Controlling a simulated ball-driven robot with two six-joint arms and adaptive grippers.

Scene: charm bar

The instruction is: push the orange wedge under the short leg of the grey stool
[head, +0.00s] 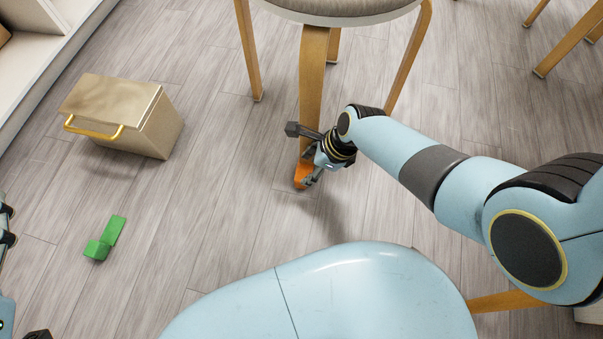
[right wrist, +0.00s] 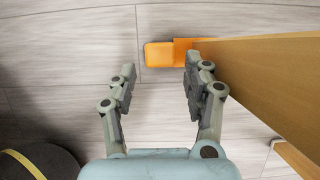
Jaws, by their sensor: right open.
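The orange wedge (head: 301,174) lies on the floor at the foot of the grey stool's (head: 345,12) nearest wooden leg (head: 312,75). In the right wrist view the wedge (right wrist: 159,55) has its block end clear and its other end against or beneath the leg (right wrist: 270,70); I cannot tell which. My right gripper (right wrist: 160,66) is open. Its fingers stand apart just short of the wedge, one close to the leg, with nothing between them. In the head view the right gripper (head: 310,172) partly covers the wedge. Only parts of my left arm show at the left edge.
A beige box with a gold handle (head: 140,115) stands on the floor at left. A green wedge-like piece (head: 105,240) lies nearer me. White shelving (head: 40,55) lines the upper left. Other wooden legs (head: 565,45) stand at upper right. Floor between the box and the stool is clear.

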